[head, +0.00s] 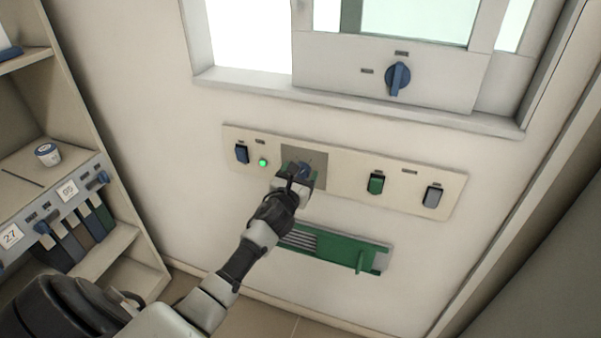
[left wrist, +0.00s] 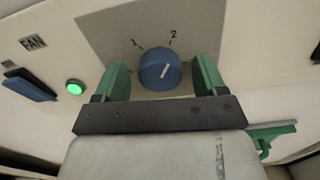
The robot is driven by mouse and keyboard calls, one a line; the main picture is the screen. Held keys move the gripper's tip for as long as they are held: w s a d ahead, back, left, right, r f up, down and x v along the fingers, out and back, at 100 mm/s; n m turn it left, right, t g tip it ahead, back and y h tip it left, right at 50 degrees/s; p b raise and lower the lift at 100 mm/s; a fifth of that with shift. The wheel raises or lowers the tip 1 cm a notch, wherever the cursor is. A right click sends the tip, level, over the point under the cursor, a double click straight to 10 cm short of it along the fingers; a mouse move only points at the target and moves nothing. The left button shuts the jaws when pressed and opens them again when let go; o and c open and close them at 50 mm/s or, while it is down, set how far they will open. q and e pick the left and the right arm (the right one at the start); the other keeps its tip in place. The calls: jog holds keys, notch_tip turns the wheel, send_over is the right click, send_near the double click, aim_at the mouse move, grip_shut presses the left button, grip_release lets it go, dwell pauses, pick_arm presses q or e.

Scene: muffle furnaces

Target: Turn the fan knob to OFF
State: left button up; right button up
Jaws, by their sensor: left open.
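The fan knob (left wrist: 158,64) is a round blue knob with a white line, on a grey square plate (left wrist: 103,28) in the left wrist view. Marks 1 and 2 show above it; the white line slants up and right, roughly toward the 2. No OFF mark is visible. My left gripper (left wrist: 162,80) is open, with one green finger on each side of the knob and visible gaps to it. In the head view, my left gripper (head: 296,180) is at the wall panel and partly covers the knob (head: 306,168). My right gripper is not in view.
The panel (head: 340,180) also carries a blue switch (head: 242,153), a lit green lamp (head: 263,162), a green switch (head: 376,184) and a grey switch (head: 433,195). A green rack (head: 345,252) sits below. Another blue knob (head: 398,78) is above. Shelves stand left.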

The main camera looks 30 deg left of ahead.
pick_arm(q)
jog(key=shift+w, duration=0.3)
jog(key=c, duration=0.9)
